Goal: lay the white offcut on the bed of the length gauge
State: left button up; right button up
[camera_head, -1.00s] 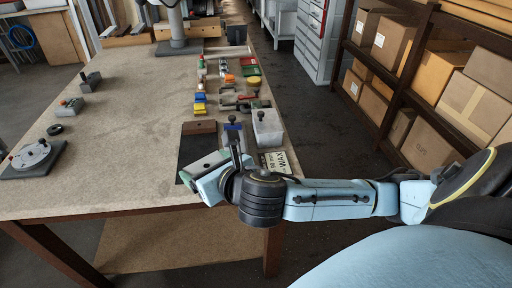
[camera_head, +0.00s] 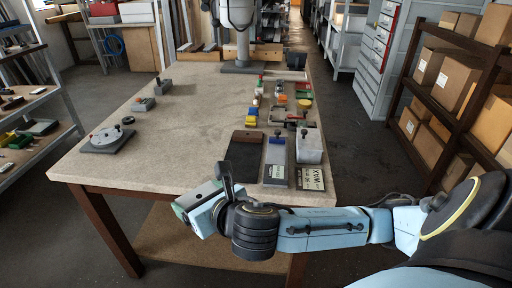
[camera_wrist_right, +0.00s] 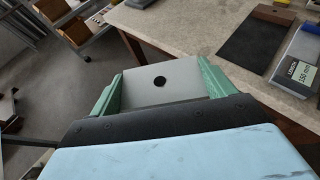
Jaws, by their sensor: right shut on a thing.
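My right gripper (camera_head: 187,210) is just off the table's front edge in the head view. In the right wrist view, its green fingers (camera_wrist_right: 160,88) are shut on a flat pale grey-white piece (camera_wrist_right: 140,85) with a dark round spot, which looks like the white offcut. The piece is mostly hidden in the head view. The length gauge appears to be the long grey bed (camera_head: 275,158) with a blue part at its far end and a 150 mm label at its near end. It also shows in the right wrist view (camera_wrist_right: 303,50). The gripper is left of and nearer than it.
A dark board (camera_head: 243,160) lies left of the gauge. A pale bin (camera_head: 309,150) and a WAX card (camera_head: 311,179) are to its right. Small coloured items lie behind. A round fixture (camera_head: 108,139) is at the left. The table's (camera_head: 185,135) middle is clear.

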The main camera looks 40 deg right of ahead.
aim_at(277, 157)
jog(key=i, duration=1.95)
jog(key=z, duration=2.25)
